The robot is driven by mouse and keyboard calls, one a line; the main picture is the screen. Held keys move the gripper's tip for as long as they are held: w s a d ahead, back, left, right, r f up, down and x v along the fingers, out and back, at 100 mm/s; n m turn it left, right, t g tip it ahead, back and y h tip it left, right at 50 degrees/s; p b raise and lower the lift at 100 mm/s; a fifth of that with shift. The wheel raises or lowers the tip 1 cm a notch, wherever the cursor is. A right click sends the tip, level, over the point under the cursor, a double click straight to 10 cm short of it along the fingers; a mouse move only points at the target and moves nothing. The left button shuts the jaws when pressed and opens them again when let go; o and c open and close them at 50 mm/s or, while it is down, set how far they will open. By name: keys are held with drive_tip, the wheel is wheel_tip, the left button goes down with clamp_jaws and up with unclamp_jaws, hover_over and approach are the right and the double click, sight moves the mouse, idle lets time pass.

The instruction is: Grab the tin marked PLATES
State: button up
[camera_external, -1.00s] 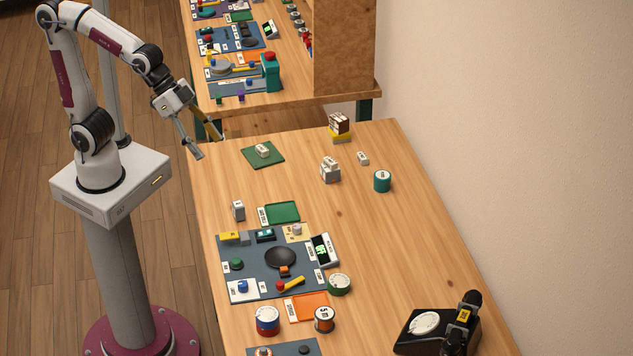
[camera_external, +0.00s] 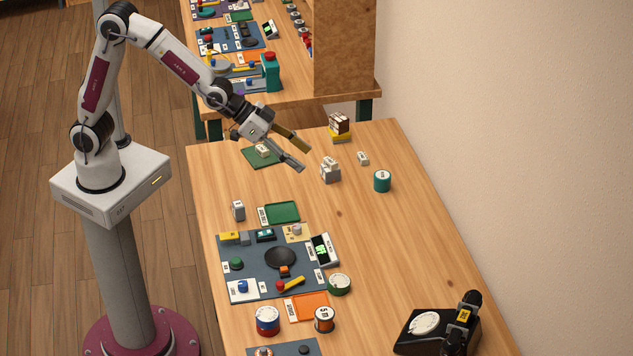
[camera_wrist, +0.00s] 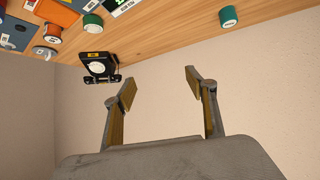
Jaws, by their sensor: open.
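Several round tins stand on the wooden table, with label writing too small to read, so I cannot tell which says PLATES. A teal tin (camera_external: 382,181) stands alone towards the back right; it also shows in the wrist view (camera_wrist: 228,18). A green tin (camera_external: 339,284) stands beside the mat's right edge and also shows in the wrist view (camera_wrist: 92,23). A red, white and blue tin (camera_external: 267,320) stands near the front. My gripper (camera_external: 306,158) is open and empty above the back of the table, left of the teal tin. Its spread fingers show in the wrist view (camera_wrist: 160,79).
Small grey blocks (camera_external: 330,171) stand below and right of my gripper. A brown-and-yellow stack (camera_external: 339,128) is at the back edge. A black dial phone (camera_external: 438,328) sits front right. The table's middle right is clear. A wall (camera_external: 480,120) runs along the right.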

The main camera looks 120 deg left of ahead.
drive_tip(key=w+a+f+n+y, duration=0.25)
drive_tip(key=w+a+f, duration=0.25)
drive_tip(key=a+f, duration=0.55)
drive_tip(key=n+y, duration=0.2)
drive_tip(key=y, duration=0.2)
approach(378, 175)
drive_tip(key=shift+w+a+f+m+h, duration=0.2)
drive_tip(key=shift+a+f, duration=0.15)
drive_tip(key=shift+a, duration=0.15)
drive_tip(key=shift+w+a+f+m+h, duration=0.1)
drive_tip(key=shift+w+a+f, duration=0.2)
drive_tip(key=shift+a, duration=0.25)
drive_tip(key=shift+w+a, duration=0.1)
drive_tip(key=shift+x, duration=1.15)
drive_tip(key=shift+w+f, duration=0.1)
drive_tip(key=shift+d+x, duration=0.25)
drive_tip(key=shift+x, duration=2.4)
drive_tip(key=shift+d, duration=0.1)
